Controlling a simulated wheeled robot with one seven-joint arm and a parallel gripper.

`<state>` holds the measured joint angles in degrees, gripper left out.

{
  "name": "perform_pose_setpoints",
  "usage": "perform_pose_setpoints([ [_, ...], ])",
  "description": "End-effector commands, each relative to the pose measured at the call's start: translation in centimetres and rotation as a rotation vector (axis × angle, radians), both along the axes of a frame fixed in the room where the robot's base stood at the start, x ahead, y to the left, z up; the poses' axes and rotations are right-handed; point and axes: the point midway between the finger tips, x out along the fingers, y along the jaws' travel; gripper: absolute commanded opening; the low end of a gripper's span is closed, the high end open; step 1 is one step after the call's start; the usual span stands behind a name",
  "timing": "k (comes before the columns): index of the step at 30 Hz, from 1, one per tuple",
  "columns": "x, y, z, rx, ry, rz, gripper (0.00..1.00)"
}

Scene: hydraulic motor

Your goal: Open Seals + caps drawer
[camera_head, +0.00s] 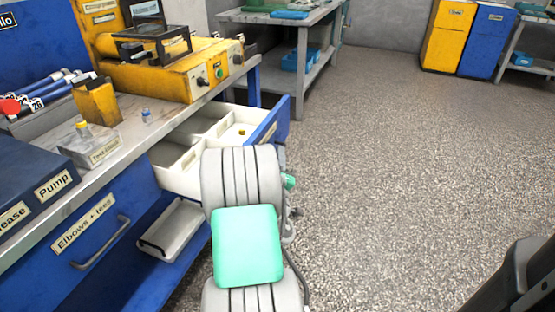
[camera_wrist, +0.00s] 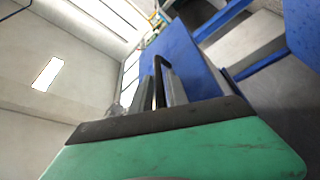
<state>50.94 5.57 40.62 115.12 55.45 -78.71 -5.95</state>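A drawer (camera_head: 269,121) with a blue front and white compartments inside stands pulled out from the bench, to the right of the Elbows + tees drawer (camera_head: 95,228). Its label cannot be read from here, so I cannot confirm it is the Seals + caps drawer. A small yellow part lies in one compartment. In the wrist view my gripper (camera_wrist: 161,88) is at the blue front (camera_wrist: 188,60), with its two grey fingers on either side of a dark handle (camera_wrist: 159,70), apparently closed on it. In the head view my arm hides the gripper and the handle.
The bench top (camera_head: 140,139) holds a yellow test unit (camera_head: 165,79) and a small labelled box (camera_head: 92,147). A white tray (camera_head: 176,229) sits below the open drawer.

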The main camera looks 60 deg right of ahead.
Motion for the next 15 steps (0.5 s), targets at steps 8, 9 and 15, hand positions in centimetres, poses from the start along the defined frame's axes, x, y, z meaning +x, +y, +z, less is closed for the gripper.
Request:
perform_pose_setpoints([
  [8,-1.1,2.1,-0.8,-0.003,-0.002,0.002,0.2],
  [9,-1.4,2.7,-0.9,-0.003,-0.002,0.003,0.2],
  [15,-2.8,5.2,-1.4,-0.003,-0.002,0.002,0.2],
])
